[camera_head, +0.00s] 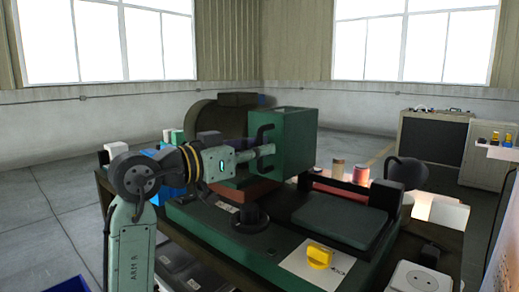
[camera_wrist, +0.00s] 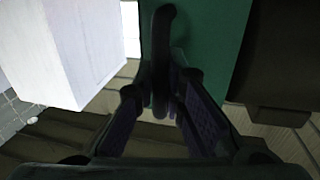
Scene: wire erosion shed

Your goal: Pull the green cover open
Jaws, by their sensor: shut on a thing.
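The green cover (camera_head: 295,145) is a box-like dark green hood standing upright on the machine, right of the middle in the head view. A black bar handle (camera_head: 263,132) sits on its left side. My gripper (camera_head: 270,150) reaches in from the left and is shut on this handle. In the wrist view the handle (camera_wrist: 163,35) runs down between the two fingers of my gripper (camera_wrist: 165,100), with the green cover (camera_wrist: 212,40) behind it. The head view does not show the fingertips clearly against the cover.
A round dark motor-like body (camera_head: 205,115) is behind. Small jars (camera_head: 338,168) stand to the right. A white block (camera_wrist: 75,45) is left in the wrist view.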

